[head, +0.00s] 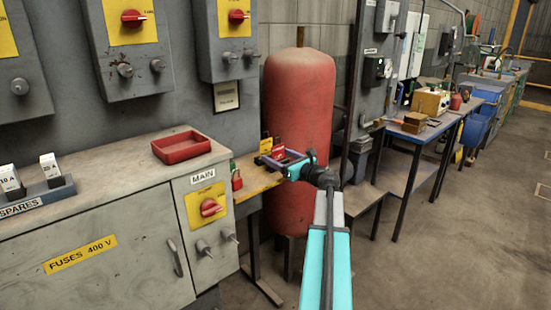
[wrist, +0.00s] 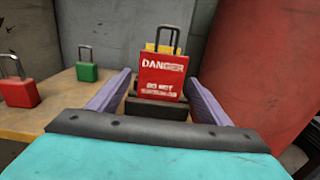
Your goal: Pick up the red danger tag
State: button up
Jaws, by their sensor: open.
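The red danger tag (wrist: 162,76) stands upright in the wrist view, with a dark loop at its top and white lettering. It also shows small in the head view (head: 278,144), just beyond my gripper. My gripper (head: 279,157) is open, over the small wooden table. In the wrist view its two purple fingers (wrist: 157,84) lie left and right of the tag, with gaps on both sides. The tag's foot is at a dark block (wrist: 157,108).
A red padlock (wrist: 18,90) and a green padlock (wrist: 87,70) stand on the table to the left. A large red tank (head: 300,100) rises close on the right. A grey cabinet (head: 110,220) with a red tray (head: 181,147) is at left.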

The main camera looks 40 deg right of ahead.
jog(key=shift+w, duration=0.2)
dwell(0.4)
jog(key=c, duration=1.1)
jog(key=shift+r, duration=0.15)
jog(key=shift+r, duration=1.25)
jog(key=s+a, duration=0.2)
jog(key=s, duration=0.1)
jog(key=s+a+r+b, duration=0.1)
jog(key=s+a, duration=0.2)
jog(key=s, duration=0.1)
jog(key=s+a, duration=0.2)
jog(key=s, duration=0.2)
jog(key=shift+s+a+r, duration=0.1)
jog(key=shift+a+r, duration=0.2)
jog(key=shift+a, duration=0.05)
